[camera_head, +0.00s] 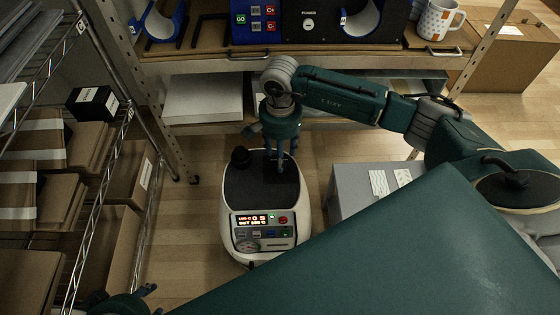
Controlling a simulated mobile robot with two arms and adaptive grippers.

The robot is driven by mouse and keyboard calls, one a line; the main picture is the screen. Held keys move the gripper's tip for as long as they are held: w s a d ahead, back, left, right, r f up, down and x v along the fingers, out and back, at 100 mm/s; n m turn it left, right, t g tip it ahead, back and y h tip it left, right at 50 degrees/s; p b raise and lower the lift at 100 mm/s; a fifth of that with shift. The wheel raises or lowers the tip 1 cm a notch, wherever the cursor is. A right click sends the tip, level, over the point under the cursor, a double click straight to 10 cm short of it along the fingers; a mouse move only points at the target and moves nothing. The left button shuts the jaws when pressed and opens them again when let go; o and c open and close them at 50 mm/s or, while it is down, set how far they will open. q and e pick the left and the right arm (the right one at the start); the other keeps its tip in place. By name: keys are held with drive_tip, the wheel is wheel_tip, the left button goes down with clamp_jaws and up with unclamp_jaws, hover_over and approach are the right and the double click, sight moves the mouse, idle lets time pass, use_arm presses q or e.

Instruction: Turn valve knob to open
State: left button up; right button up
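A white machine (227,205) with a dark top pad stands on the floor, its lit display and buttons facing front.
A wire rack with boxes (128,175) stands at left. Behind is a shelf with a blue control panel (269,24) and a patterned mug (438,20). A grey box (352,190) stands right of the machine. Bare floor lies left of the machine.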

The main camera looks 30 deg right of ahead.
use_arm(q)
drive_tip(key=w, duration=0.1)
drive_tip(key=w+d+r+t, duration=0.1)
drive_tip(key=w, duration=0.1)
drive_tip(key=w+r+t, duration=0.1)
drive_tip(key=w, duration=0.1)
drive_tip(key=shift+w+d+h+b, duration=0.1)
drive_tip(key=shift+d+h+b, duration=0.2)
use_arm(e)
wheel_tip(320, 180, down, 4)
drive_tip(key=c, duration=1.2)
drive_tip(key=shift+o, duration=0.2)
